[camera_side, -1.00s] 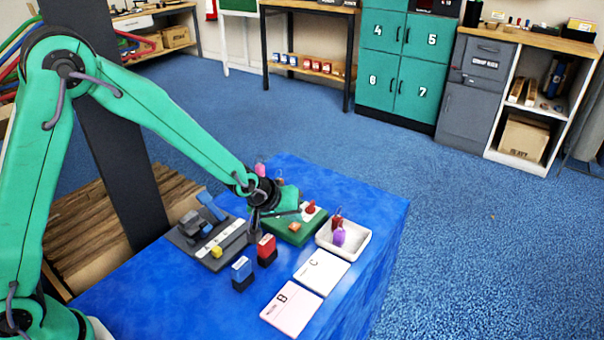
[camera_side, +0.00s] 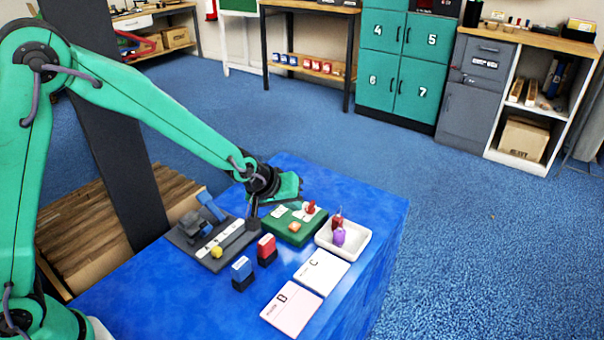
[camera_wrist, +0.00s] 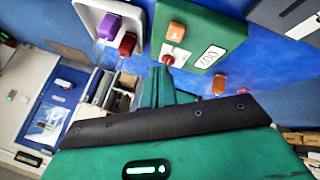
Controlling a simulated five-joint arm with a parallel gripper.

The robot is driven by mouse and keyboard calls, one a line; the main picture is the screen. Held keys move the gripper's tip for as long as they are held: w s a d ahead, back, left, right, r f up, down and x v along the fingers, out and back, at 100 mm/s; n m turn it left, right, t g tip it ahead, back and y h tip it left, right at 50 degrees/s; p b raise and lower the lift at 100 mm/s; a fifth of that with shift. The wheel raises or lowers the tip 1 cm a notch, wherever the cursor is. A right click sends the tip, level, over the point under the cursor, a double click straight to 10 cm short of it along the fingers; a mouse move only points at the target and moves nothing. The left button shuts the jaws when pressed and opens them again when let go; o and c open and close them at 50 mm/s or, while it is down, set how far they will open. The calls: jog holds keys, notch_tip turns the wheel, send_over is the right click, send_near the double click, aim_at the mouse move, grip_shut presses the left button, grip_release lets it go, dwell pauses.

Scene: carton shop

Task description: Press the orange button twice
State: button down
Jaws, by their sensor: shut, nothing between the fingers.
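The orange button (camera_side: 294,227) sits on top of a green box (camera_side: 281,231) on the blue table. The box also carries a red knob (camera_side: 311,207) and pale labels. My gripper (camera_side: 252,226) is shut and empty, left of the box and apart from the button. In the wrist view, the orange button (camera_wrist: 177,31) shows on the green box (camera_wrist: 226,29), beyond my gripper (camera_wrist: 163,72). The button's top is clear of my fingers.
A white tray (camera_side: 352,249) with red and purple items stands right of the box. A grey fixture (camera_side: 233,244), a red block (camera_side: 266,246) and a blue block (camera_side: 242,269) stand to the left.

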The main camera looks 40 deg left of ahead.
jog(key=shift+r, duration=1)
jog(key=s+a+r+m+y, duration=0.1)
jog(key=s+a+r, duration=0.3)
jog(key=s+r, duration=0.2)
jog(key=s+a+r+m, duration=0.1)
jog(key=s+a+r, duration=0.2)
jog(key=s+r, duration=0.25)
jog(key=s+a+r+m, duration=0.1)
jog(key=s+a, duration=0.1)
jog(key=s, duration=0.6)
jog(key=s+a+r+m+g, duration=0.1)
jog(key=s+a+r+m, duration=0.1)
jog(key=s, duration=0.6)
jog(key=shift+s+a+g+y, duration=0.3)
jog(key=shift+a+y, duration=0.1)
jog(key=shift+a, duration=0.2)
